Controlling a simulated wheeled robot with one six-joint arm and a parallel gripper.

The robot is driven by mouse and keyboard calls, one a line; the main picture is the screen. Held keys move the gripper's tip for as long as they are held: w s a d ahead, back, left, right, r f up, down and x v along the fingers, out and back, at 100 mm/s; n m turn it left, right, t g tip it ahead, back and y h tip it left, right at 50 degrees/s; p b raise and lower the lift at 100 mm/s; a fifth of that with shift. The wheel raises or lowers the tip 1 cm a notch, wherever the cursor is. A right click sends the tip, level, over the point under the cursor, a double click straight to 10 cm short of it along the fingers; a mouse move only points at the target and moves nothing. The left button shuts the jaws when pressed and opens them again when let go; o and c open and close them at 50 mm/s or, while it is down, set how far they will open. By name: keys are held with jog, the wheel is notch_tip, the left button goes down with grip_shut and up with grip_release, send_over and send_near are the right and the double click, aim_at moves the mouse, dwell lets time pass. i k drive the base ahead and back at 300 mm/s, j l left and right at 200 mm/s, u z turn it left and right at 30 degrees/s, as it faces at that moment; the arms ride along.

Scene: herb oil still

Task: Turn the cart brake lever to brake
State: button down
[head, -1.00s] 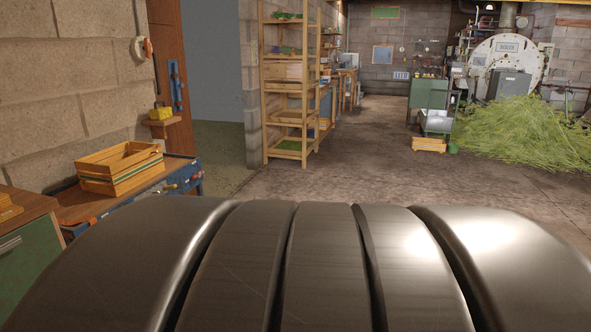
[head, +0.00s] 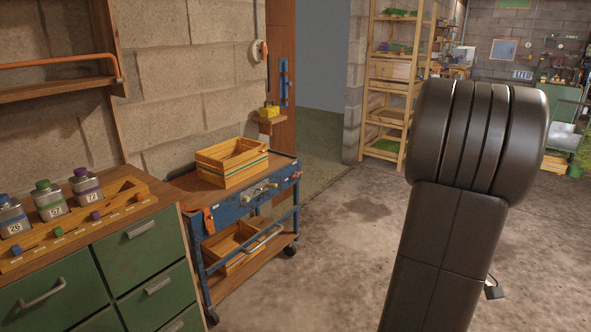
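The blue cart (head: 228,209) stands against the stone wall, left of centre, with a wooden top, a lower shelf and dark wheels. On its blue front panel is a small pale, yellowish lever-like part (head: 262,188). I cannot tell its setting, nor be sure that it is the brake lever. An orange piece (head: 208,221) hangs at the cart's near left corner. My dark arm fills the right of the view, apart from the cart. My gripper is not in view.
A slatted wooden crate (head: 231,163) sits on the cart top, another crate (head: 229,246) on its lower shelf. A green drawer cabinet (head: 141,256) with several labelled bottles stands close on the left. The floor (head: 342,262) right of the cart is clear. A wooden shelf rack (head: 389,88) stands behind.

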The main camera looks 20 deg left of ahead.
aim_at(297, 175)
jog(key=i+j+u, duration=0.1)
jog(key=u, duration=0.5)
jog(key=i+u, duration=0.2)
jog(key=i, duration=0.45)
jog(key=i+u, duration=0.25)
jog(key=i, duration=0.4)
jog(key=i+l+u, duration=0.2)
jog(key=i, duration=0.4)
jog(key=i+l, duration=0.1)
jog(key=i, duration=0.4)
jog(key=i+l, duration=0.15)
jog(key=i, duration=0.35)
